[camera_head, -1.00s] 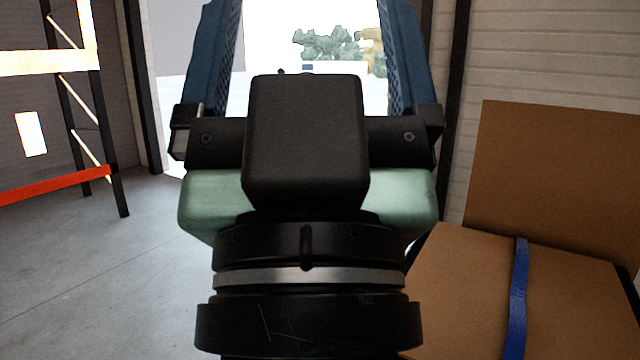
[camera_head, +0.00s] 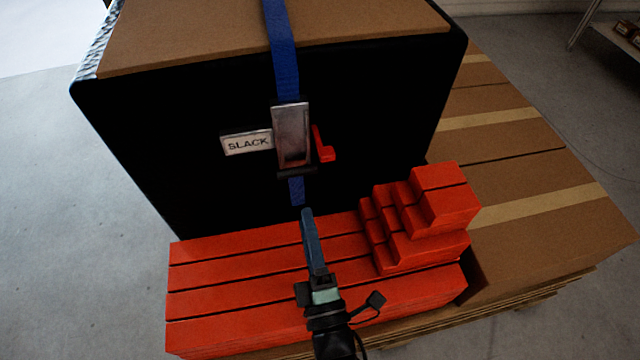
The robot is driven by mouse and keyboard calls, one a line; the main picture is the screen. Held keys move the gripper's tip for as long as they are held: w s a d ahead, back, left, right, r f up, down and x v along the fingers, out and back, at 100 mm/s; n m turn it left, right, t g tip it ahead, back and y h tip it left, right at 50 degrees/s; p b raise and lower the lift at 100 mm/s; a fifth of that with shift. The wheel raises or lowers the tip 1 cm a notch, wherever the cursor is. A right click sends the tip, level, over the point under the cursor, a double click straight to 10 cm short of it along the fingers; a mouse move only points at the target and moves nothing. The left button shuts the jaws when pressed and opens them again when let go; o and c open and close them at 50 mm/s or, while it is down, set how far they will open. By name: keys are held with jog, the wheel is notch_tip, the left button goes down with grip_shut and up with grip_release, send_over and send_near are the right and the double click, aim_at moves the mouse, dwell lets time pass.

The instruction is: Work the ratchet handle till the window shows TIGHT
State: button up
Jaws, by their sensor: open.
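The ratchet (camera_head: 291,135), a silver metal body on a blue strap (camera_head: 282,50), sits on the black front face of a box. A white window plate (camera_head: 247,142) at its left reads SLACK. A red lever (camera_head: 323,146) sticks out at its right. I cannot tell which metal part is the handle. My gripper (camera_head: 307,213) is open and empty, below the ratchet in the picture. The gripper appears apart from the ratchet.
The black box (camera_head: 150,150) has a brown top. Red blocks (camera_head: 220,285) lie in front of it, with a stepped red stack (camera_head: 430,205) right of my gripper. Taped cardboard boxes (camera_head: 540,190) stand at the right. Grey floor (camera_head: 60,200) is clear at left.

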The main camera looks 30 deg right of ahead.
notch_tip(320, 180, down, 4)
jog(key=s, duration=0.2)
jog(key=b+x, duration=0.1)
jog(key=x, duration=1.2)
jog(key=shift+d+n, duration=0.3)
jog(key=shift+d, duration=0.05)
jog(key=shift+s, duration=0.15)
grip_shut()
dwell(0.4)
